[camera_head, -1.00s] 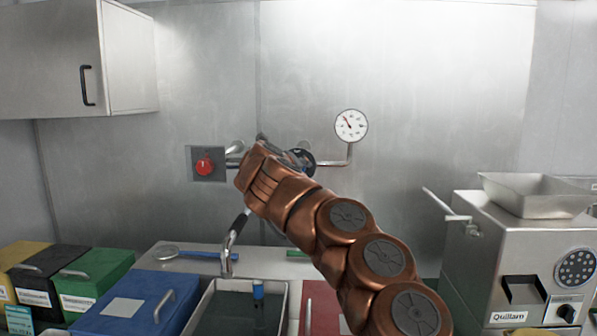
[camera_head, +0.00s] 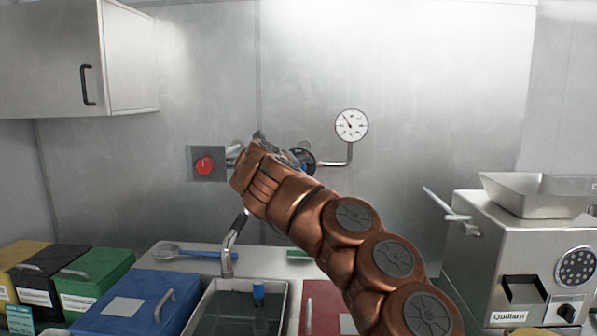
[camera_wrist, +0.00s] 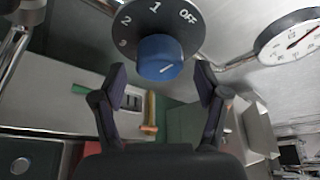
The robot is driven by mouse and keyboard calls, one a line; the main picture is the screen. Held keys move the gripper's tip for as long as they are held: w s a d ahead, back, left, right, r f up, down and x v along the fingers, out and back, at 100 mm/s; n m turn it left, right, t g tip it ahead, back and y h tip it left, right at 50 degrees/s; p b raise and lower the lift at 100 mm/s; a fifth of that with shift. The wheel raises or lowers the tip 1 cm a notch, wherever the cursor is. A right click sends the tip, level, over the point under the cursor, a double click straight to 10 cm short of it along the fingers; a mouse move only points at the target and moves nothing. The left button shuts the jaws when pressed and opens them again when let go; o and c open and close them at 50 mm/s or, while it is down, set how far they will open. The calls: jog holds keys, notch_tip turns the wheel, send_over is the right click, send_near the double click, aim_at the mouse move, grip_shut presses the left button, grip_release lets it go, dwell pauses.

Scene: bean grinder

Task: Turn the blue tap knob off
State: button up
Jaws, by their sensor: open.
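The blue tap knob (camera_wrist: 160,57) sits on a dark round dial (camera_wrist: 205,38) marked 1, 2, 3 and OFF. A short white mark shows low on the knob's face; I cannot tell which label it lines up with. In the wrist view my gripper (camera_wrist: 160,80) is open, one finger to each side just below the knob, with nothing between the pads and no clear contact. In the head view the dial (camera_head: 304,157) shows partly behind my copper wrist, which hides most of the knob and my fingers.
A pressure gauge (camera_head: 351,125) is on a pipe right of the dial. A red knob (camera_head: 205,166) is on the wall to the left. Below are a sink (camera_head: 284,311), a bent spout (camera_head: 232,246) and colored bins (camera_head: 130,302). A grinder (camera_head: 490,255) stands right.

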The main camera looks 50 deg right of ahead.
jog(key=v, duration=1)
dwell(0.3)
